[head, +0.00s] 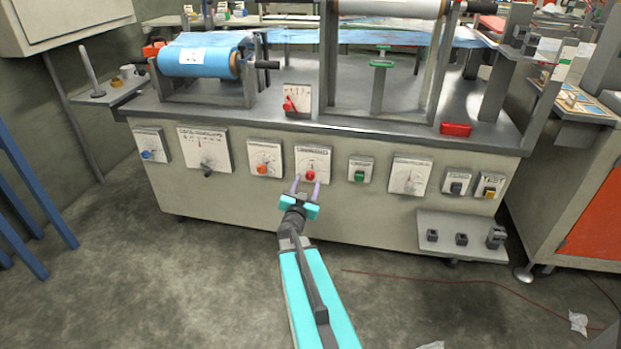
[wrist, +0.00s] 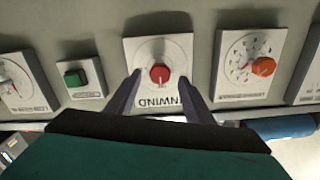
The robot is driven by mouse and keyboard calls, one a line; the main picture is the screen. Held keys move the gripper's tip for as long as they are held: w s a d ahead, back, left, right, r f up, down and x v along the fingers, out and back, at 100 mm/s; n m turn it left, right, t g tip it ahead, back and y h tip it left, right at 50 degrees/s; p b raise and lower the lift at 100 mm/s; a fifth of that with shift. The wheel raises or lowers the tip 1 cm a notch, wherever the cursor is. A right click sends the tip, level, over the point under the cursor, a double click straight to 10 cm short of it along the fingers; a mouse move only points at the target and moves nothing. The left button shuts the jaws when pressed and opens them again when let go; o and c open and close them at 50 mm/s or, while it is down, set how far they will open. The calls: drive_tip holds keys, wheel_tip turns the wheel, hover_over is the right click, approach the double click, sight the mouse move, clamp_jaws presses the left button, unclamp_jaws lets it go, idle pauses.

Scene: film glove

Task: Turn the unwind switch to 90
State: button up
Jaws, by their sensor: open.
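The unwind switch is a red knob (wrist: 159,74) on a white dial plate (wrist: 176,47) lettered "UNWIND", which appears upside down in the wrist view. In the head view the red knob (head: 310,175) sits on the machine's front panel. My gripper (head: 307,184) is open in front of it. In the wrist view my gripper's two fingers (wrist: 160,84) point at the plate, one on each side of the knob, with gaps between them and it. I cannot tell whether the fingertips touch the plate. The knob's angle is too small to read.
An orange knob (wrist: 263,66) and a green button (wrist: 76,78) flank the unwind plate. More dials and buttons line the panel. A small shelf (head: 462,252) with dark blocks juts out at lower right. The floor (head: 170,280) before the machine is mostly clear.

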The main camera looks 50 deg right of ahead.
sight(310, 177)
drive_tip(key=shift+b+x, duration=0.45)
drive_tip(key=shift+x, duration=2.15)
drive_tip(key=c, duration=1)
drive_tip(key=shift+c, duration=0.2)
